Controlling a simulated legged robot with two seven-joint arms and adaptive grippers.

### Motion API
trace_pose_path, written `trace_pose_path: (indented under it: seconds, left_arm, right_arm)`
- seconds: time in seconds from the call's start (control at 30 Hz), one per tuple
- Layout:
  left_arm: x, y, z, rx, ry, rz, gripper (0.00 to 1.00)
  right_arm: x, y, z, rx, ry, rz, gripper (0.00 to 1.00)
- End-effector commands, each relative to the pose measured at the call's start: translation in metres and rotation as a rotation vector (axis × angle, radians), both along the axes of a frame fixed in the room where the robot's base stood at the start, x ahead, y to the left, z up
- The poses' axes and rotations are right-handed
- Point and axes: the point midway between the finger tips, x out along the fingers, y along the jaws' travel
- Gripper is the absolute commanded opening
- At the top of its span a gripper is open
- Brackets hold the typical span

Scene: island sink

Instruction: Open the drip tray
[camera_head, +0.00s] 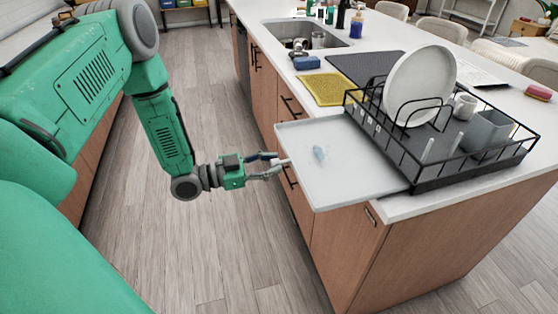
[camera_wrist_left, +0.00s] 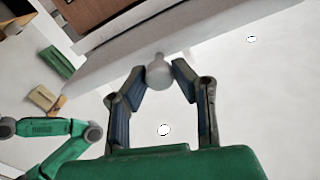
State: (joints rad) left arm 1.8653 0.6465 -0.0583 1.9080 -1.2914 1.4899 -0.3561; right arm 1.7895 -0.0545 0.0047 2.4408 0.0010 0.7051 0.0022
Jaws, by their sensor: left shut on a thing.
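The drip tray (camera_head: 340,155) is a flat pale grey tray. It sticks out from under the black dish rack (camera_head: 440,165), over the counter's left edge, with a small blue-white spot on it. My left gripper (camera_head: 279,165) is at the tray's left edge, shut on the small pale knob there. In the left wrist view the round grey knob (camera_wrist_left: 158,75) sits between the two fingertips of my left gripper (camera_wrist_left: 160,76), with the tray's edge behind it. My right gripper is not in view.
The rack holds a white plate (camera_head: 420,85), a grey cup (camera_head: 487,132) and a small mug (camera_head: 464,106). A yellow mat (camera_head: 325,88) and a dark mat (camera_head: 365,68) lie behind the tray. The sink (camera_head: 308,35) is farther back. Wooden cabinets (camera_head: 345,245) stand below; the floor to the left is clear.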

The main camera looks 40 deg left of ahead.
Motion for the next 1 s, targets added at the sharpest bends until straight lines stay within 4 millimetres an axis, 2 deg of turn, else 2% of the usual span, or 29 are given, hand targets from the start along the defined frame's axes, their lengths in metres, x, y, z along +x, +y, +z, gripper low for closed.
trace_pose_path:
  seconds: [0.03,0.2,0.23,0.27,0.67,0.77,1.0]
  left_arm:
    - [-0.003,0.001,-0.008,0.009,0.019,0.001,0.0]
    - [-0.003,0.001,-0.008,0.008,0.019,0.002,0.0]
    - [-0.003,0.001,-0.008,0.009,0.02,0.002,0.33]
    - [-0.003,0.001,-0.007,0.009,0.019,0.001,0.42]
    - [-0.006,0.003,-0.002,0.005,0.007,0.002,0.42]
    - [-0.015,0.011,-0.003,0.005,0.008,0.003,0.42]
    - [-0.054,0.044,-0.004,0.004,0.01,0.004,0.42]
  right_arm:
    - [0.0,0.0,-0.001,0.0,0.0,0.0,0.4]
    - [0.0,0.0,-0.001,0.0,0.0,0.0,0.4]
    - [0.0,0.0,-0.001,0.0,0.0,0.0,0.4]
    - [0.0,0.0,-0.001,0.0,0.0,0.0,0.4]
    - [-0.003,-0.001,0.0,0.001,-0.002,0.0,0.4]
    - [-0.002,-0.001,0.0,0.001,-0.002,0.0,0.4]
    - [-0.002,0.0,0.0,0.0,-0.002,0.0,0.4]
